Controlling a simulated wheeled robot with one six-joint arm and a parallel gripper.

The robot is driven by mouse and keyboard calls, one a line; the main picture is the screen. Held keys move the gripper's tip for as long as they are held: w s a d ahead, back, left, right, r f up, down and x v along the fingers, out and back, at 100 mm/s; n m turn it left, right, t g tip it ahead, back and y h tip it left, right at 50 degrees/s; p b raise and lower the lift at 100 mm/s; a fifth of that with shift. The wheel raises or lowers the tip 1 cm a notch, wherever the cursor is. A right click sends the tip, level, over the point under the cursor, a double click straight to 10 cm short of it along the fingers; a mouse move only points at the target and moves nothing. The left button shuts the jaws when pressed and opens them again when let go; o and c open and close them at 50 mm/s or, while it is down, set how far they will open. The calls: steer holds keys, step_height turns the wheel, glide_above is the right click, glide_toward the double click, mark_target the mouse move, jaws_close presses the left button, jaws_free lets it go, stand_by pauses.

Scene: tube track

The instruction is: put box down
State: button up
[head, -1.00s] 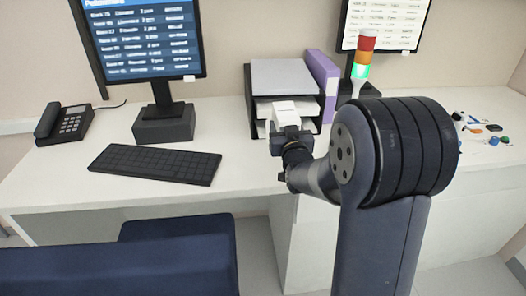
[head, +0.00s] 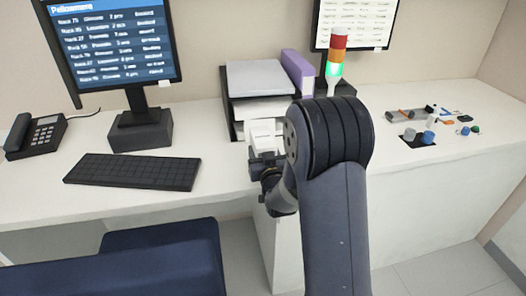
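A small white box (head: 263,132) is at the end of my arm, in front of the paper tray at the middle of the desk. My gripper (head: 265,154) is dark and sits just below and in front of the box. It appears shut on the box. The fingertips are small and partly hidden, and I cannot tell whether the box touches the desk.
A paper tray (head: 261,76) and purple binder (head: 297,73) stand behind the box. A signal light (head: 336,62) glows green. A keyboard (head: 135,171), monitor (head: 112,45) and phone (head: 36,135) are left. Several small tools and caps (head: 428,137) lie right. A blue chair (head: 165,255) stands in front.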

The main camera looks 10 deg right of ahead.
steer(key=shift+f, duration=0.15)
steer(key=o, duration=1)
steer(key=shift+o, duration=0.2)
steer(key=shift+r, duration=0.3)
steer(key=s+b, duration=0.2)
steer(key=s, duration=1)
steer(key=shift+f, duration=0.15)
